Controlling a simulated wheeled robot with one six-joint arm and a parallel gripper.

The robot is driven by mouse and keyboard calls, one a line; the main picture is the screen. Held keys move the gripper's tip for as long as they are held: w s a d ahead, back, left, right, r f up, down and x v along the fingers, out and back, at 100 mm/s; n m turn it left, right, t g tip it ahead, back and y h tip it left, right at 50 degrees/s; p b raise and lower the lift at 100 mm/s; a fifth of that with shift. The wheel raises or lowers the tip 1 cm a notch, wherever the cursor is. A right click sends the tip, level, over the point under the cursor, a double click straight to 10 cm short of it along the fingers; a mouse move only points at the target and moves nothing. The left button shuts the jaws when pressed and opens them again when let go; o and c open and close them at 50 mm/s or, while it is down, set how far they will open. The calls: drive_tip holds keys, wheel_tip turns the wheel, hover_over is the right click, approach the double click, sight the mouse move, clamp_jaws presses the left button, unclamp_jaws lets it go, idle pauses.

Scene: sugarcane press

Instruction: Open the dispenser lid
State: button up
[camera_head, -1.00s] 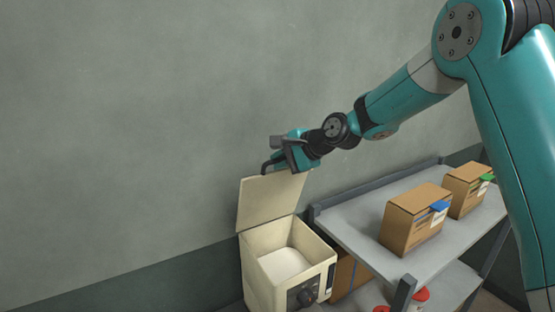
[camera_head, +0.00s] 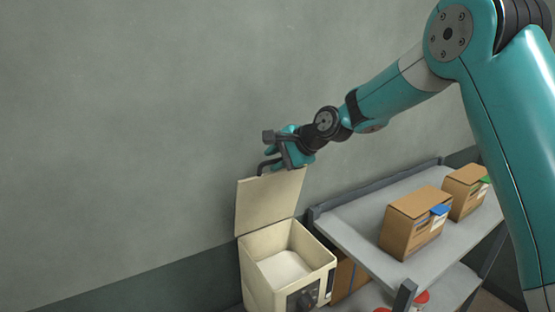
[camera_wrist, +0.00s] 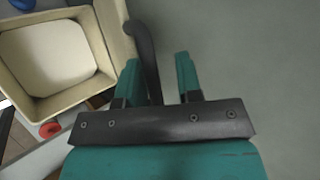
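The cream dispenser (camera_head: 260,289) stands at the bottom centre of the head view. Its lid (camera_head: 268,203) is raised, standing steeply up from the back edge, and the open box shows a pale white inside. My gripper (camera_head: 268,153) is at the lid's top edge, beside a dark curved handle (camera_head: 262,168). In the wrist view my gripper's two teal fingers (camera_wrist: 158,72) stand apart, and the dark handle (camera_wrist: 143,42) passes between them, nearer the left finger. The lid's edge (camera_wrist: 112,22) and the open dispenser (camera_wrist: 14,60) lie to the left there.
A grey shelf (camera_head: 345,214) stands right of the dispenser, with cardboard boxes (camera_head: 408,233) on top. Red round items (camera_head: 421,297) sit on the lower level. The grey wall is close behind the lid; the space above and left of it is clear.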

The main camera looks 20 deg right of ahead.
drive_tip(key=shift+s+f, duration=0.15)
drive_tip(key=shift+f, duration=0.15)
drive_tip(key=shift+s+d+r+b, duration=0.1)
drive_tip(key=shift+d+r+b, duration=0.1)
drive_tip(key=shift+b, duration=0.15)
drive_tip(key=b+v, duration=0.5)
drive_tip(key=v, duration=1.2)
drive_tip(key=shift+a+r+b, duration=0.15)
drive_tip(key=shift+r+b, duration=0.1)
drive_tip(key=shift+b, duration=0.15)
